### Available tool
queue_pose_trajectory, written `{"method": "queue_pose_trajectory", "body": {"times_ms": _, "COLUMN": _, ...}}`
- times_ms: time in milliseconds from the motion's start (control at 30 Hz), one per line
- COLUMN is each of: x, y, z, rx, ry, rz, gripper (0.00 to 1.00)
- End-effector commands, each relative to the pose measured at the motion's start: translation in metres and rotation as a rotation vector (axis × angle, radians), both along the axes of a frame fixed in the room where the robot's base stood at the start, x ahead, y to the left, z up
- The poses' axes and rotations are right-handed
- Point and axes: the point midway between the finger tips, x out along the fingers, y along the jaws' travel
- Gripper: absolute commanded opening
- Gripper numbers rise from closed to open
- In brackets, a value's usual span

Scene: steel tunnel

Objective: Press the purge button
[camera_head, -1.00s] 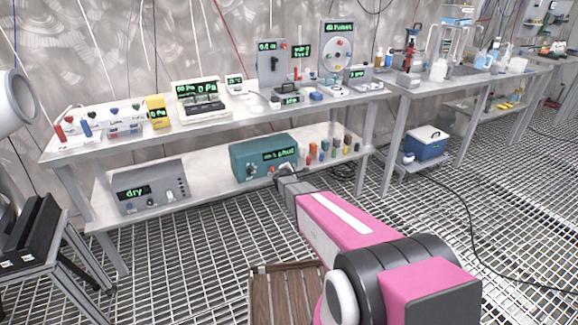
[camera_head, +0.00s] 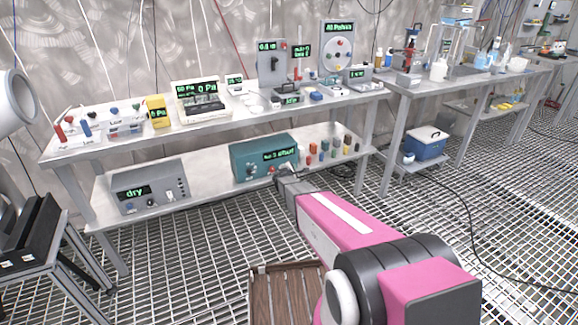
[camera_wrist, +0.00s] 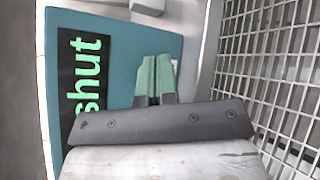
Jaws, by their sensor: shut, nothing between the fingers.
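A teal box (camera_head: 243,168) with a dark display (camera_head: 281,155) in green letters stands on the lower shelf. In the wrist view, the teal face (camera_wrist: 120,90) fills the left and middle, and its display (camera_wrist: 85,85) reads "shut". My gripper (camera_head: 279,171) is at the lower front of this box. In the wrist view, its green fingers (camera_wrist: 156,63) are together and empty, with the tips over the teal face. Whether they touch it, I cannot tell. I cannot make out a purge button; the fingers hide part of the face.
A grey box (camera_head: 150,188) reading "dry" stands left on the lower shelf. Several small coloured cylinders (camera_head: 325,148) stand right of the teal box. The upper bench (camera_head: 235,119) above holds instruments. Grating floor lies in front, and a slatted wooden surface (camera_head: 285,295) is near the bottom.

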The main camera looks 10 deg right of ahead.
Motion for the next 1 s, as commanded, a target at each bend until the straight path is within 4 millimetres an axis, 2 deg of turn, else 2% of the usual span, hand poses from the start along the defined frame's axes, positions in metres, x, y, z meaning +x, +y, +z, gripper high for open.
{"method": "queue_pose_trajectory", "body": {"times_ms": 733, "x": 0.0002, "y": 0.0001, "z": 0.0, "rx": 0.0, "ry": 0.0, "rz": 0.0, "gripper": 0.0}}
{"method": "queue_pose_trajectory", "body": {"times_ms": 1000, "x": 0.0074, "y": 0.0022, "z": -0.0001, "rx": 0.0, "ry": 0.0, "rz": 0.0, "gripper": 0.0}}
